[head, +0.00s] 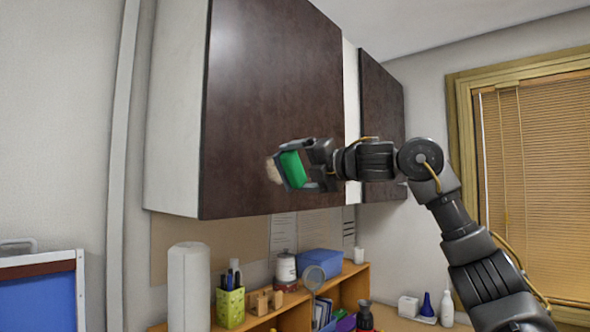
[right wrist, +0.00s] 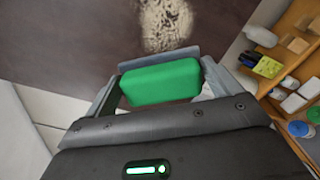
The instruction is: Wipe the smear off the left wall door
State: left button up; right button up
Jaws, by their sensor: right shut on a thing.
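The left wall door (head: 262,85) is a dark brown cabinet front, shut, and it also fills the top of the right wrist view (right wrist: 70,40). A pale, speckled beige smear (head: 273,171) lies low on it, partly hidden by my gripper, and it shows just beyond the gripper in the right wrist view (right wrist: 164,22). My right gripper (head: 297,166) is shut on a green sponge (head: 292,169), which also shows between its fingers in the wrist view (right wrist: 160,83). The sponge is close to the door beside the smear; I cannot tell whether it touches. My left gripper is out of view.
A second dark wall door (head: 382,125) is to the right. Below are a wooden shelf (head: 345,291), a green pen holder (head: 230,307), a blue box (head: 320,263) and a white paper roll (head: 189,288). A window with blinds (head: 535,190) is far right.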

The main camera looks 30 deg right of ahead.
aim_at(267, 168)
jog(key=shift+s+a+r, duration=0.1)
jog(key=shift+r, duration=0.1)
jog(key=shift+a+r+p, duration=0.1)
jog(key=shift+p, duration=0.2)
jog(key=p+x, duration=0.1)
jog(key=x, duration=0.3)
jog(key=shift+w, duration=0.4)
jog(key=shift+w+a+p, duration=0.1)
jog(key=shift+w+p, duration=0.1)
jog(key=shift+p, duration=0.15)
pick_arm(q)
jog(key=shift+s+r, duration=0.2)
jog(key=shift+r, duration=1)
pick_arm(e)
jog(key=shift+w, duration=0.15)
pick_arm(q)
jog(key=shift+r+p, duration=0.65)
pick_arm(e)
jog(key=shift+x, duration=0.8)
